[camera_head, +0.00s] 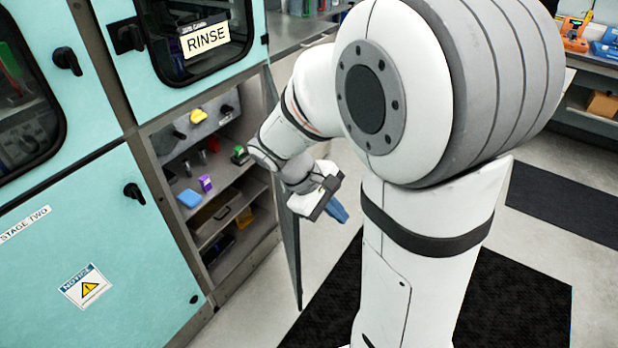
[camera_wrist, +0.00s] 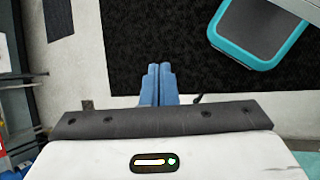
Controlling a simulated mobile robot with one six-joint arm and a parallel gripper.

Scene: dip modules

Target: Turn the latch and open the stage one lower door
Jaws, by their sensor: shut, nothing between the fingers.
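The lower door (camera_head: 291,250) under the RINSE window stands swung wide open and shows nearly edge-on in the head view. No "stage one" label is readable on it, and its latch is not visible. The open lower compartment (camera_head: 262,215) shows its grey shelves. My gripper (camera_head: 338,212) is beside the open door, on its right, with its blue fingers pointing down and right. In the wrist view the blue fingers of my gripper (camera_wrist: 158,72) are together and empty, above the floor. Whether the gripper touches the door cannot be told.
The shelves hold several small items, including a purple box (camera_head: 205,183) and a blue one (camera_head: 190,198). The stage two door (camera_head: 95,250) is shut, with a black latch (camera_head: 134,193). A black mat (camera_head: 510,300) covers floor at right. A teal-rimmed object (camera_wrist: 262,62) shows in the wrist view.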

